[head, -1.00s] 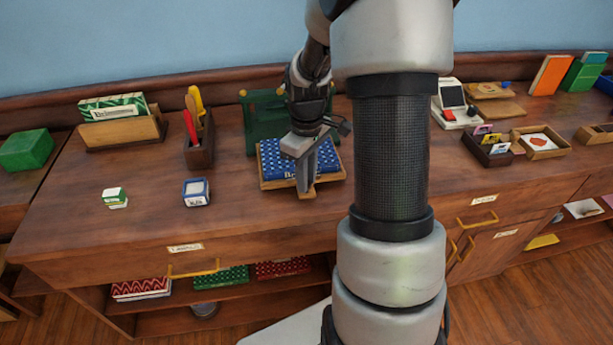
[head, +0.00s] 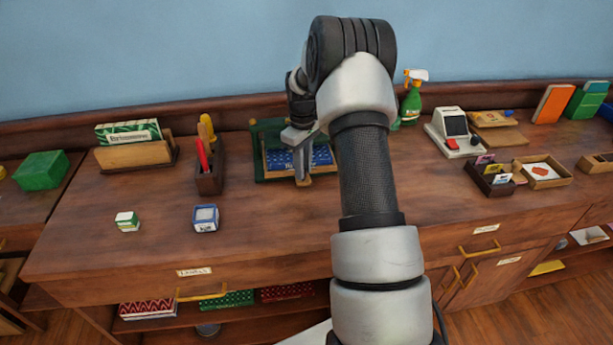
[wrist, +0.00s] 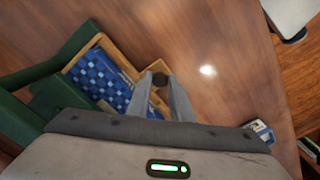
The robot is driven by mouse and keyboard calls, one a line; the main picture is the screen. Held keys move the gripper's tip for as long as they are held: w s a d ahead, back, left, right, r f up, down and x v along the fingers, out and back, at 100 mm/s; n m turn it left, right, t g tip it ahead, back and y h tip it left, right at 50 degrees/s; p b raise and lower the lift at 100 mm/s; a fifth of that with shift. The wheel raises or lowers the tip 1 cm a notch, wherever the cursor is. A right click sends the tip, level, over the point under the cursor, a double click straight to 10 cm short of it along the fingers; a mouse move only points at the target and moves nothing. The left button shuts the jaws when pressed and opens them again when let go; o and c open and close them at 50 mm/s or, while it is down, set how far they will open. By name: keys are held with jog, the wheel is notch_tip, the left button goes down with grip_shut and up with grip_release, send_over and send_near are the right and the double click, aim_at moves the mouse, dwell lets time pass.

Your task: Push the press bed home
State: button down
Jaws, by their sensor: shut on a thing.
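The press bed (head: 323,171) is a light wooden tray with a raised rim, carrying a blue patterned book (head: 320,157). It sits mostly inside the green press frame (head: 260,150); its front edge faces the counter's front. The wrist view also shows the bed (wrist: 120,67), the book (wrist: 100,80) and the green press (wrist: 60,60). My gripper (head: 303,181) is at the middle of the bed's front edge, pointing down. My arm hides part of the press's right side.
A pen holder (head: 209,178) with tools stands left of the press, with a small blue-white box (head: 205,218) in front. A green spray bottle (head: 411,105) stands behind my arm. Bare counter (head: 270,225) lies in front of the bed.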

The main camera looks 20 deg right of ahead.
jog(key=shift+w+d+r, duration=0.1)
jog(key=shift+w+d, duration=0.15)
jog(key=shift+w, duration=0.55)
jog(key=shift+w+d, duration=0.2)
jog(key=shift+w, duration=0.6)
jog(key=c, duration=1.6)
grip_release()
jog(key=shift+w, duration=0.1)
jog(key=shift+o, duration=0.2)
notch_tip(320, 180, up, 17)
jog(key=p, duration=0.2)
jog(key=shift+r, duration=0.15)
